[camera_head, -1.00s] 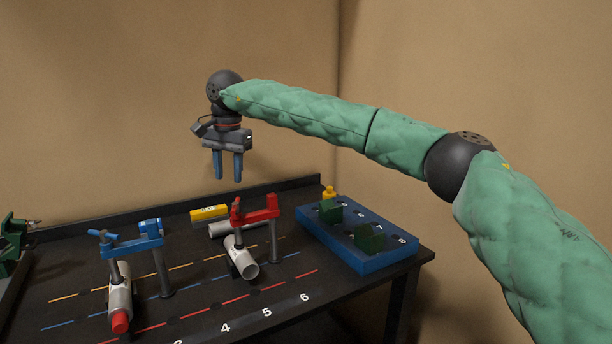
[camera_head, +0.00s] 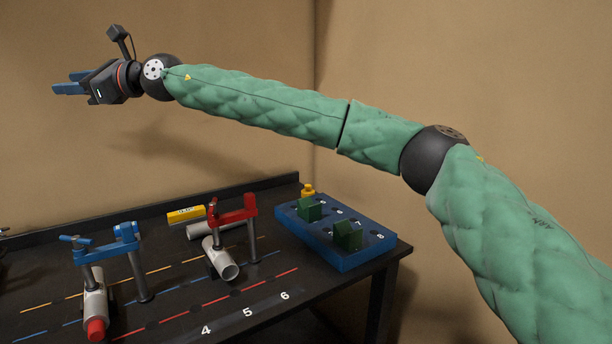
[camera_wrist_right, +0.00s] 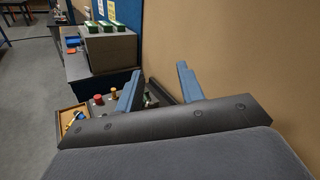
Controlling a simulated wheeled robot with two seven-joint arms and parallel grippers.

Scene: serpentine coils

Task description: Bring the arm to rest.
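My right arm crosses the head view from the lower right. Its gripper (camera_head: 68,83) is high at the upper left, tilted sideways with its blue fingers pointing left, well above the table (camera_head: 190,322). In the right wrist view the two fingers (camera_wrist_right: 160,87) stand apart with nothing held between them. My left gripper is not in view.
Below are a blue clamp (camera_head: 106,243) over a red-ended pipe (camera_head: 95,305), a red clamp (camera_head: 232,209) by a grey pipe (camera_head: 220,258), and a blue block (camera_head: 345,258) holding green cubes (camera_head: 347,235). A wall stands behind. The wrist view shows a grey box (camera_wrist_right: 105,52).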

